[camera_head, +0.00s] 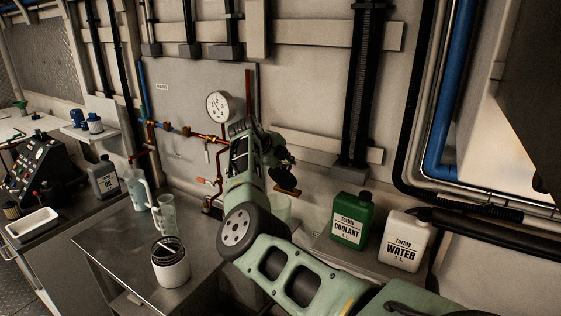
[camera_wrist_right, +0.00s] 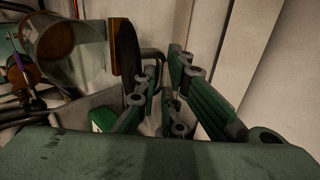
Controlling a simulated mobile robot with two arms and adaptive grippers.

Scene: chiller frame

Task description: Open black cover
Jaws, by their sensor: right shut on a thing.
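My right arm reaches in from the bottom right in the head view, and my right gripper (camera_head: 284,165) is in front of the back wall, above the ledge. In the right wrist view its linked fingers (camera_wrist_right: 155,70) are close together, shut on a dark thing (camera_wrist_right: 151,55) that they mostly hide. I cannot tell whether this dark thing is the black cover. A flat brown-and-black piece (camera_wrist_right: 124,50) stands up beside the fingers. A clear cylinder (camera_wrist_right: 70,28) with a brown part at its base is to their left. My left gripper is not in view.
A green coolant bottle (camera_head: 350,221) and a white water bottle (camera_head: 406,240) stand right of my arm. A pressure gauge (camera_head: 220,106) and copper pipes are left of the gripper. A white pot (camera_head: 171,270) and clear jugs (camera_head: 165,215) stand on the metal bench.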

